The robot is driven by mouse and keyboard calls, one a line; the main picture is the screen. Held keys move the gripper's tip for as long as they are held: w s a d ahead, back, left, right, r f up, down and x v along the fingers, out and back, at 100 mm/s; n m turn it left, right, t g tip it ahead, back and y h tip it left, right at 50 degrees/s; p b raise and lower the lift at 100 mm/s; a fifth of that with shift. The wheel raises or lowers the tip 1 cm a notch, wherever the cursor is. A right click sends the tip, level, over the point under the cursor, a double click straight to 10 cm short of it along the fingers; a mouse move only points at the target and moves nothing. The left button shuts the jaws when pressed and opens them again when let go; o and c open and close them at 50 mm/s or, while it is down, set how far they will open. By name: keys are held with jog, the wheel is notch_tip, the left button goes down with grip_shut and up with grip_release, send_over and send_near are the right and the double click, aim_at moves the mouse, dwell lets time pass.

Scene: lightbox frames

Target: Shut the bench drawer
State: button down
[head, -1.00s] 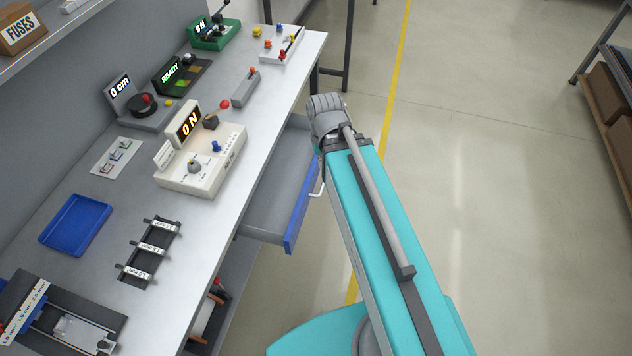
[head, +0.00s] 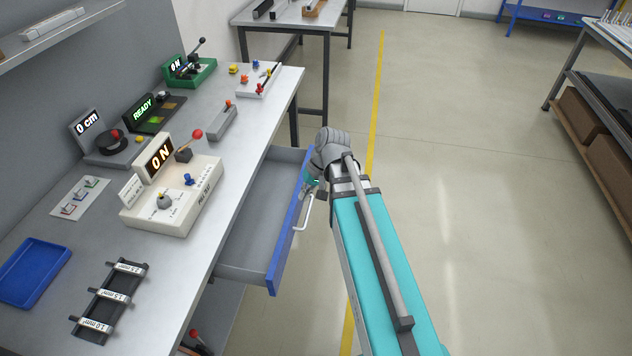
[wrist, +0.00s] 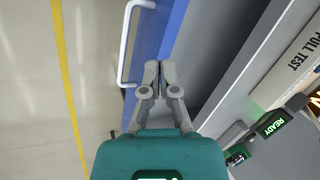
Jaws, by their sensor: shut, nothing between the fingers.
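The bench drawer (head: 262,215) stands pulled out from under the bench, empty where I can see into it. Its blue front (head: 288,235) carries a white bar handle (head: 304,213). In the head view my arm reaches to the far end of this front, and the fingers are mostly hidden by my wrist. In the wrist view my gripper (wrist: 159,70) is shut and empty. Its fingertips overlap the top edge of the blue front (wrist: 151,35), to the right of the handle (wrist: 127,45). I cannot tell whether they touch it.
Another table (head: 290,14) stands behind. The floor (head: 450,150) to the right is open, with shelving at its far right.

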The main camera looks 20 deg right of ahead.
aim_at(299, 203)
jog(key=w+d+f+y+b, duration=0.1)
jog(key=b, duration=0.1)
jog(key=w+d+f+y+b, duration=0.1)
jog(key=w+f+b, duration=0.1)
jog(key=w+d+f+m+t+y+b, duration=0.1)
jog(key=f+b, duration=0.1)
jog(key=b, duration=0.1)
jog(key=shift+w+f, duration=0.25)
jog(key=w+d+f+m+t+y+b, duration=0.1)
jog(key=w+d+f+t+y+b, duration=0.2)
jog(key=d+b, duration=0.6)
jog(key=w+d+f+m+t+y+b, duration=0.2)
jog(key=w+d+f+t+y+b, duration=0.1)
jog(key=d+b, duration=0.7)
jog(key=shift+w+t+y+b, duration=0.65)
jog(key=shift+w+t+y, duration=0.1)
jog(key=shift+y, duration=0.15)
jog(key=shift+a, duration=0.15)
jog(key=x, duration=1.3)
jog(key=shift+w+a, duration=0.2)
jog(key=shift+a, duration=0.15)
jog(key=shift+f, duration=0.1)
